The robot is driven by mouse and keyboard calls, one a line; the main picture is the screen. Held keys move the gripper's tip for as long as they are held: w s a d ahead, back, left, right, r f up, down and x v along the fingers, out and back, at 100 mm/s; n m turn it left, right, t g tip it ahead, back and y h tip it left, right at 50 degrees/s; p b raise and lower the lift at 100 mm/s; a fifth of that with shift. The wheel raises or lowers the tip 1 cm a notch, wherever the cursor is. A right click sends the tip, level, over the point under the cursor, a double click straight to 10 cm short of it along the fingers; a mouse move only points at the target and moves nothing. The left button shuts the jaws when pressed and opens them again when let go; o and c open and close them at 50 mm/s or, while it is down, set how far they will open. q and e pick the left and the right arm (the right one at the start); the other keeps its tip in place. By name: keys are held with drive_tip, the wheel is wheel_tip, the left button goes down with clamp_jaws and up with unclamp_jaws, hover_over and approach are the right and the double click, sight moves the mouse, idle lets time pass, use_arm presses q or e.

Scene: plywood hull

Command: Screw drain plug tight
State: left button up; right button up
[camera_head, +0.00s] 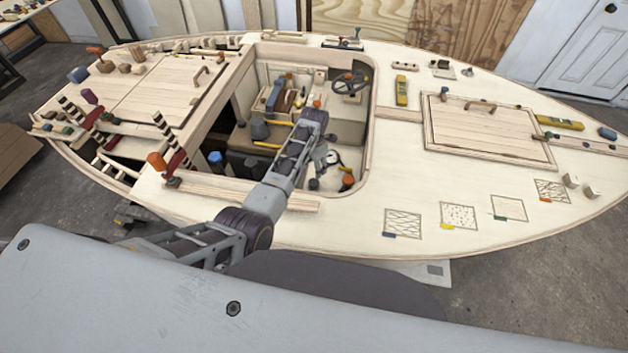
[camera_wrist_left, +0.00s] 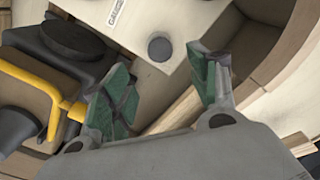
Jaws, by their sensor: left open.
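My left arm reaches over the hull into the open cockpit, and my left gripper (camera_head: 322,172) points down there. In the left wrist view its two green-padded fingers (camera_wrist_left: 160,86) are apart, with nothing between them. A small dark grey round cap (camera_wrist_left: 160,48), possibly the drain plug, lies on a pale surface just beyond the fingertips, apart from them. A dark cylinder (camera_head: 314,184) near the gripper in the head view may be the same piece. I cannot tell how far it is screwed in. My right gripper is not in view.
A yellow bar (camera_wrist_left: 45,85) and a dark round-topped item (camera_wrist_left: 72,38) stand left of the fingers. The cockpit rim (camera_head: 369,135) surrounds the arm. A steering wheel (camera_head: 350,82) is behind. An orange-capped item (camera_head: 348,179) is right of the gripper.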

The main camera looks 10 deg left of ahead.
sight(314, 182)
use_arm(q)
wheel_tip(314, 182, down, 4)
drive_tip(key=shift+r, duration=0.1)
drive_tip(key=shift+f+b, duration=0.75)
drive_tip(key=shift+f, duration=2.3)
drive_tip(key=c, duration=1)
